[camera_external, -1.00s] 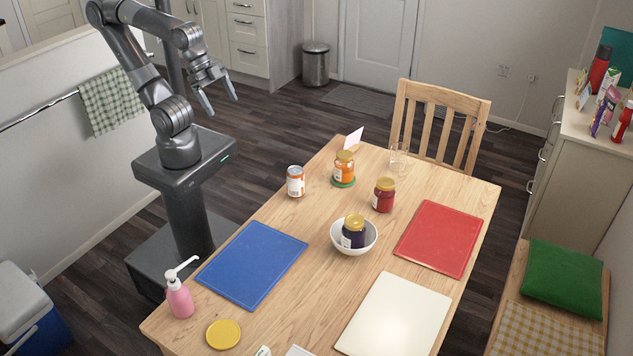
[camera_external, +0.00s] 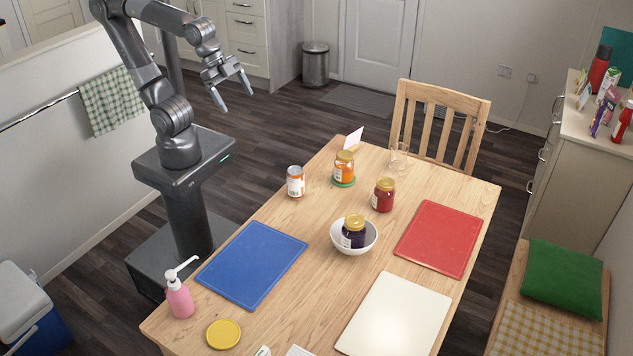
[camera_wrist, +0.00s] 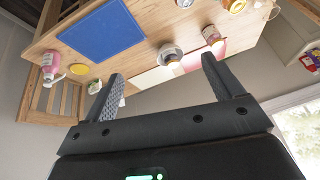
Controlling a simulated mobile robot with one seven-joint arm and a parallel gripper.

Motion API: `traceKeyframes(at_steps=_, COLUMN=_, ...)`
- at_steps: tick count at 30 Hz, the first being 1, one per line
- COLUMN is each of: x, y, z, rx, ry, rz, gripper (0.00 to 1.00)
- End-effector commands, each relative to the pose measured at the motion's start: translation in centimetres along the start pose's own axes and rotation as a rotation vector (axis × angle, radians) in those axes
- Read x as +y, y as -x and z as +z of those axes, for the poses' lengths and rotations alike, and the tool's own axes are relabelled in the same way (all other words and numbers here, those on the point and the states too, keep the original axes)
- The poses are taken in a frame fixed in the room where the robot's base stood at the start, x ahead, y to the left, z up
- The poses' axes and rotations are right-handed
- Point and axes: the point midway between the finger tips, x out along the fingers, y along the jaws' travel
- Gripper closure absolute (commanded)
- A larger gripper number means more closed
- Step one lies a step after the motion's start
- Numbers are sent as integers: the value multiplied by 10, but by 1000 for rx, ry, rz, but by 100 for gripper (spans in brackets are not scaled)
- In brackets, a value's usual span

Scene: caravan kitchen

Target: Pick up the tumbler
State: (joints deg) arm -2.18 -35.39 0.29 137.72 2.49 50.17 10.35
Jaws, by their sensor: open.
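The clear glass tumbler (camera_external: 399,157) stands on the wooden table (camera_external: 300,210) near its far edge, in front of the chair, in the external view. It is see-through and its outline is faint. My gripper (camera_external: 234,101) is open and empty, raised in the air to the left of the table and well apart from the tumbler. In the wrist view my gripper's two fingers (camera_wrist: 158,88) are spread with nothing between them. I cannot make out the tumbler clearly in the wrist view.
Near the tumbler stand an orange jar (camera_external: 344,168) on a green disc, a red jar (camera_external: 384,195), a can (camera_external: 295,181) and a white card (camera_external: 354,139). A bowl (camera_external: 366,245) holds a dark jar (camera_external: 353,231). A chair (camera_external: 440,120) stands behind. The blue board (camera_external: 252,264) lies bare.

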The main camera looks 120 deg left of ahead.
Motion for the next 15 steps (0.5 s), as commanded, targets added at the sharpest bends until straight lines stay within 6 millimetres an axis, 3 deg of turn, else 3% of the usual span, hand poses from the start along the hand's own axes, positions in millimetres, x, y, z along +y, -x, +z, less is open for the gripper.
traceKeyframes(at_steps=6, x=-47, y=-25, z=-59, rx=-51, ry=-251, rz=-62, gripper=15)
traceKeyframes(at_steps=15, x=-120, y=-78, z=-124, rx=-144, ry=-606, rz=-120, gripper=15)
